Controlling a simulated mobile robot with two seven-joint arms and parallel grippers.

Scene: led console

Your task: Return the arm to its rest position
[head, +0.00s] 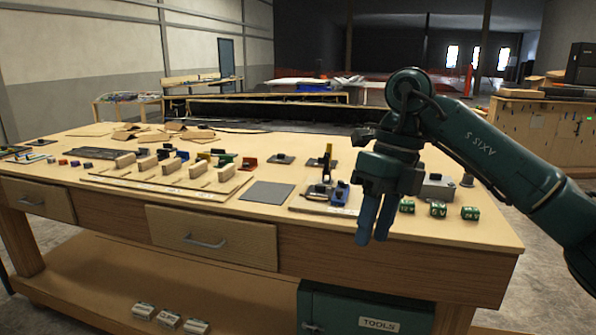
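My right arm comes in from the right edge, dark teal with "AXIS 5" on a link. Its gripper (376,218) hangs with the fingers pointing down, in front of the right part of the workbench (455,225). The two blue-teal fingers show close together at an oblique angle, so their opening is unclear. I see nothing held between them. The gripper hides part of the bench behind it. My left arm and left gripper are not in view.
A board with upright wooden blocks (198,171) lies mid-bench, with a grey square pad (267,193) beside it. A small fixture with a blue part (341,193) stands left of the gripper. Green labelled cubes (438,209) sit right of it. Drawers and a green tools cabinet (375,310) are below.

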